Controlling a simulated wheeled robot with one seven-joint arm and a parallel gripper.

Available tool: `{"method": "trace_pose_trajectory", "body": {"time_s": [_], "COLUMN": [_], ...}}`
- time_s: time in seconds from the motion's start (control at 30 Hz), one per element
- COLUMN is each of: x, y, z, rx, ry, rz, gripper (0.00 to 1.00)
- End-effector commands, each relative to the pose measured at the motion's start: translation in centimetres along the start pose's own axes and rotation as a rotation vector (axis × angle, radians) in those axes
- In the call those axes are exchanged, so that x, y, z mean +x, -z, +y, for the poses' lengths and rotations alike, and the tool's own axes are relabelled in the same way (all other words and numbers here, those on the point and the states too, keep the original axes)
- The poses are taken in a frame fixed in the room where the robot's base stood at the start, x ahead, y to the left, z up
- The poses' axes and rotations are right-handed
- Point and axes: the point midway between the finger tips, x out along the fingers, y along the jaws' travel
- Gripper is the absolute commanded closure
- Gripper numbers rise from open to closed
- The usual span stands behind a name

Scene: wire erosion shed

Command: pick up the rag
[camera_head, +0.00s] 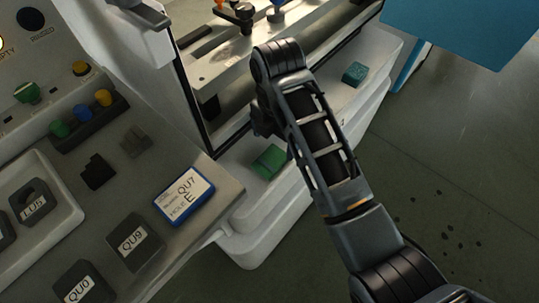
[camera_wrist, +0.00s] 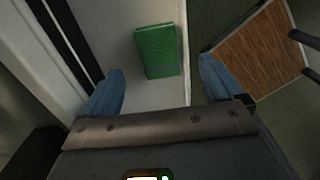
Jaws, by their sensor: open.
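A green folded piece (camera_head: 270,161) that looks like the rag lies on the pale machine ledge, just below my gripper (camera_head: 264,120) in the head view. In the wrist view the green piece (camera_wrist: 157,50) lies flat ahead of my gripper (camera_wrist: 161,68), between the lines of its two blue fingers. The fingers are apart with nothing between them. A darker band crosses the green piece near its lower end. A second, teal speckled block (camera_head: 355,73) lies farther along the ledge. In the head view my fingers are mostly hidden by my arm.
A control panel with buttons and a blue-framed label card (camera_head: 184,195) stands at left. The machine's dark door edge (camera_wrist: 62,40) runs beside the ledge. A brown wood-patterned panel (camera_wrist: 255,48) is at right in the wrist view. A blue surface (camera_head: 465,25) is at upper right.

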Motion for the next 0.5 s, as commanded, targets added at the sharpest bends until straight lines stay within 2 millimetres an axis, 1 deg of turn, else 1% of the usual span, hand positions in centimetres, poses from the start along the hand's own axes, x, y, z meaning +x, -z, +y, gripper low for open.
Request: {"method": "trace_pose_trajectory", "body": {"time_s": [0.03, 0.23, 0.4, 0.5], "x": [0.6, 2.6, 5.2, 6.2], "y": [0.1, 0.1, 0.1, 0.0], "z": [0.0, 0.1, 0.3, 0.3], "rx": [0.0, 0.001, 0.002, 0.002], "ry": [0.001, 0.001, 0.001, 0.0], "rz": [0.001, 0.001, 0.001, 0.0], "gripper": [0.06, 0.06, 0.06, 0.06]}}
